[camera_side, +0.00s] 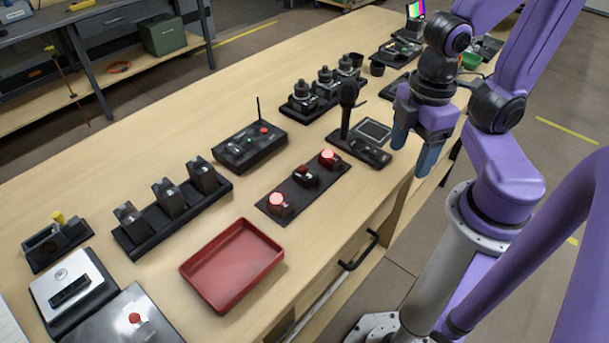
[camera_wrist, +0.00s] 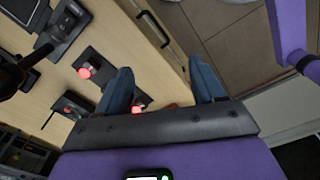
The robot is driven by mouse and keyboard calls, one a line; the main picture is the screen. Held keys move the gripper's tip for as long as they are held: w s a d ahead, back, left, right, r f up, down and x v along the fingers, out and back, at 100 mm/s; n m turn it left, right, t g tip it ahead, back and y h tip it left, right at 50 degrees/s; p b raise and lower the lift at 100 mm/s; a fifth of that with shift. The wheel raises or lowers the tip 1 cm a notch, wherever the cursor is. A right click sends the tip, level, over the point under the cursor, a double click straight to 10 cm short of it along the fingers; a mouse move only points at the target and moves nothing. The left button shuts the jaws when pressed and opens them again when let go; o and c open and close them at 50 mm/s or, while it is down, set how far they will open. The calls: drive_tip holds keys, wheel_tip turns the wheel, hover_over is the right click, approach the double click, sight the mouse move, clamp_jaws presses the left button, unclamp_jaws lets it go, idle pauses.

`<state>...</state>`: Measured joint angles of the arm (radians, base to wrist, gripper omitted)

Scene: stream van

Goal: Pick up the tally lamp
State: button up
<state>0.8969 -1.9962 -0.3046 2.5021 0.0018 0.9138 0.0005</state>
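Two glowing red lamps, which look like tally lamps, sit on a black strip (camera_side: 267,209) on the bench. One lamp (camera_side: 328,156) is at the far end, the other (camera_side: 277,201) at the near end. A dark unlit unit (camera_side: 305,175) stands between them. In the wrist view one red lamp (camera_wrist: 85,72) lies left of the left finger, and another (camera_wrist: 138,108) shows low between the fingers. My gripper (camera_side: 414,152) is open and empty, to the right of the strip near the bench's front edge. Its blue fingers (camera_wrist: 160,65) are spread apart in the wrist view.
A microphone on a base (camera_side: 348,105) stands between my gripper and the back of the bench. A black box with antenna (camera_side: 248,147) is behind the strip. An empty red tray (camera_side: 232,265) lies at its near left. Bare wood surrounds the strip. A handle (camera_side: 362,250) juts from the bench front.

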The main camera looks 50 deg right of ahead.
sight(312, 177)
drive_tip(key=w+d+f+n+t+h, duration=0.3)
drive_tip(key=w+f+n+t+h, duration=0.35)
drive_tip(key=w+n, duration=0.2)
drive_tip(key=w+a+f+n+t+y, duration=0.1)
drive_tip(key=a+f+n+t, duration=0.1)
drive_tip(key=n, duration=0.2)
drive_tip(key=w+a+f+n+t+y, duration=0.1)
drive_tip(key=a+f+n+t+y, duration=0.1)
drive_tip(key=n, duration=0.3)
drive_tip(key=w+a+f+n+t+y, duration=0.1)
drive_tip(key=a+f+n+t+y, duration=0.1)
drive_tip(key=n, duration=0.3)
drive_tip(key=shift+a+f+t, duration=0.35)
drive_tip(key=shift+a+t, duration=0.1)
drive_tip(key=shift+a, duration=0.4)
drive_tip(key=shift+w+f, duration=0.25)
drive_tip(key=shift+w, duration=0.15)
drive_tip(key=shift+x, duration=3.3)
drive_tip(key=shift+a, duration=0.1)
drive_tip(key=c, duration=1.1)
